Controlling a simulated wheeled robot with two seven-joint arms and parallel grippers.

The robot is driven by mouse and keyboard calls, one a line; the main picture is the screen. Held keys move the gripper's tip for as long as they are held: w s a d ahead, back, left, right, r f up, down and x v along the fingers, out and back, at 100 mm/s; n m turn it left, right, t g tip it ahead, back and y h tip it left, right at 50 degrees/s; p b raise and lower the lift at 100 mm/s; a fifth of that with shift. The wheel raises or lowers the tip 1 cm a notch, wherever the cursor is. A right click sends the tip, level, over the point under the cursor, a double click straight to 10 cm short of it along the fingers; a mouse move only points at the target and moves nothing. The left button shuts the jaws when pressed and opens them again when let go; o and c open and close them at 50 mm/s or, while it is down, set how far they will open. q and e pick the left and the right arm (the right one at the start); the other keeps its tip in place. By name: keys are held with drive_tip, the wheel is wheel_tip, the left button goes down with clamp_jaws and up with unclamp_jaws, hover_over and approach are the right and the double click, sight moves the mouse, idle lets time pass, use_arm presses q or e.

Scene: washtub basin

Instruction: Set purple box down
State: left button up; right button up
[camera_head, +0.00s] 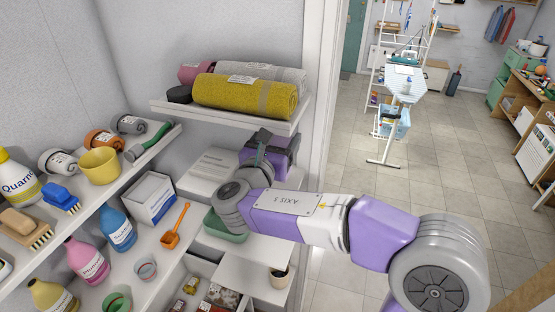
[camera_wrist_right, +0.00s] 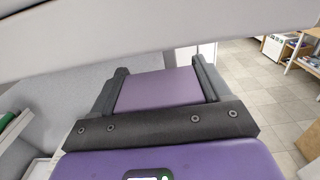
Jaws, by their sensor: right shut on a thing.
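My right arm comes in from the right of the head view, and its purple and dark gripper (camera_head: 268,150) is just below the upper shelf. In the right wrist view the gripper (camera_wrist_right: 158,68) is shut on the purple box (camera_wrist_right: 158,90), which sits between the two dark fingers. A plain purple face of the box shows there. In the head view I cannot clearly tell the box from the purple hand. Whether the box touches a surface is hidden. My left gripper is not in view.
The upper shelf (camera_head: 235,119) holds rolled towels (camera_head: 243,96) close above the hand. A pale flat box (camera_head: 212,165) lies left of the hand, and a green tray (camera_head: 226,232) is below. Bottles and brushes crowd the left shelves. Open floor (camera_head: 430,180) is at right.

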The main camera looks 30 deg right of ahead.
wheel_tip(320, 180, down, 6)
drive_tip(key=shift+s+a+f, duration=0.1)
drive_tip(key=shift+a+f, duration=0.05)
drive_tip(key=shift+f, duration=0.3)
drive_tip(key=shift+f, duration=0.15)
drive_tip(key=o, duration=1.1)
